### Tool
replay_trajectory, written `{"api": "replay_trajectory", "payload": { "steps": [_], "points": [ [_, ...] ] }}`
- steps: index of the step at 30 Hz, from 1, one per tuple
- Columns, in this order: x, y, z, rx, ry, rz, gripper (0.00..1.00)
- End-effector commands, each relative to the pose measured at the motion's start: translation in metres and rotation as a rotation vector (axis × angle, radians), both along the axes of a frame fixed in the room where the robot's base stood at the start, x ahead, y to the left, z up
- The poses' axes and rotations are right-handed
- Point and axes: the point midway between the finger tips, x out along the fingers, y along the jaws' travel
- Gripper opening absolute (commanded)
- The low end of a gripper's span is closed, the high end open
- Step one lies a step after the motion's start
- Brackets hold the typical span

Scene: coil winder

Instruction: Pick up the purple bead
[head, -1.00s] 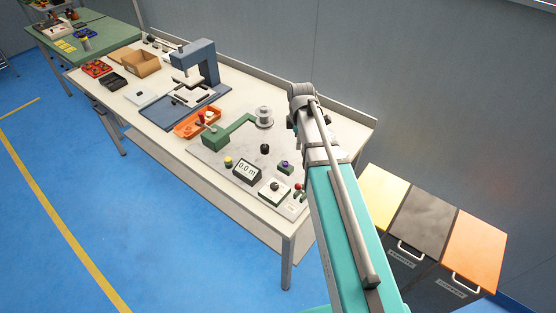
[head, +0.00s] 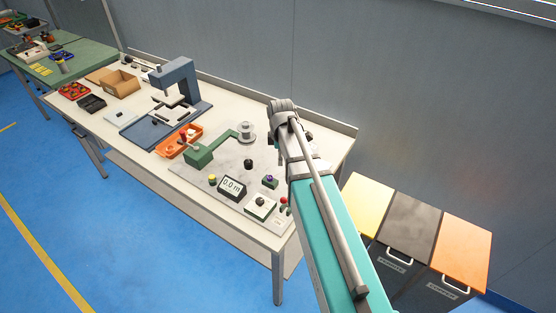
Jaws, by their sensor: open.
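A small purple bead (head: 270,178) sits on top of a small green block (head: 270,184) at the right end of the white workbench (head: 150,172), in the head view. It lies to the left of my arm, which rises across the right half of the picture. The bead is small, and its exact shape is hard to tell. My gripper's fingers cannot be made out; the upper end of my arm hides that area.
Near the bead stand a meter display (head: 231,188), a yellow-topped button (head: 212,179), a dark knob (head: 248,163) and a green winder with a silver spool (head: 246,133). An orange tray (head: 166,150) lies further left. Lidded bins (head: 412,219) stand right of the bench.

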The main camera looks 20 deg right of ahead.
Motion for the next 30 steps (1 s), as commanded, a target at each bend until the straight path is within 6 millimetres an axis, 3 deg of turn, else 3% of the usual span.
{"api": "replay_trajectory", "payload": {
  "steps": [21, 30],
  "points": [
    [-0.110, 0.030, 0.000, -0.001, 0.000, -0.962, 0.74],
    [-0.138, 0.036, 0.000, -0.001, -0.001, -1.252, 0.74]
  ]
}}
